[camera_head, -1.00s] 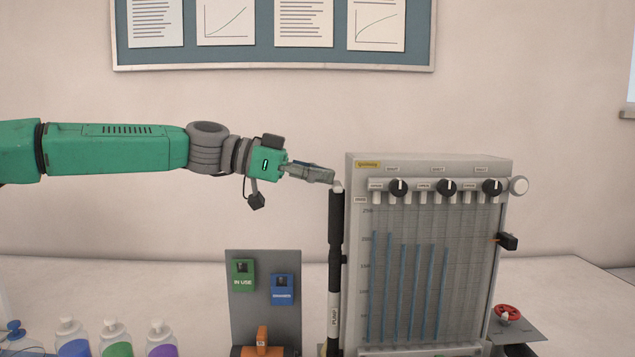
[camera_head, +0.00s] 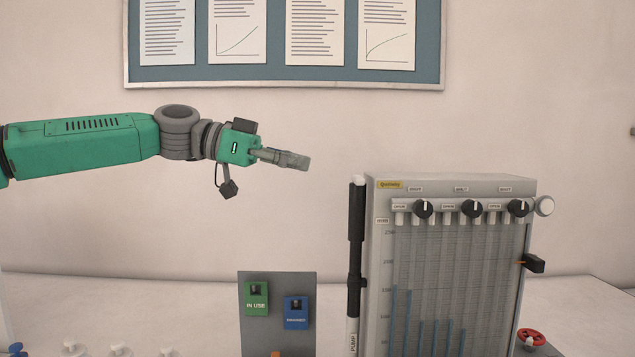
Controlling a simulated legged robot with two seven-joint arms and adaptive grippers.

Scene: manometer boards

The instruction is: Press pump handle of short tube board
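One manometer board (camera_head: 455,275) stands upright at the right, with blue liquid columns in its tubes. I cannot tell from this view whether it is the short tube board. Its pump (camera_head: 352,317), labelled PUMP, runs up the left side, with a black pump handle (camera_head: 356,212) and a pale top (camera_head: 358,180). My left gripper (camera_head: 307,161) is to the left of the pump top and a little above it, apart from it. Its fingers lie together, seen from the side, with nothing visible between them. My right gripper is not in view.
A grey panel (camera_head: 277,330) with a green IN USE tag (camera_head: 256,298) and a blue tag (camera_head: 296,312) stands left of the pump. Bottle tops line the lower left edge. A red valve wheel (camera_head: 531,337) sits at the lower right. A notice board (camera_head: 285,86) hangs behind.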

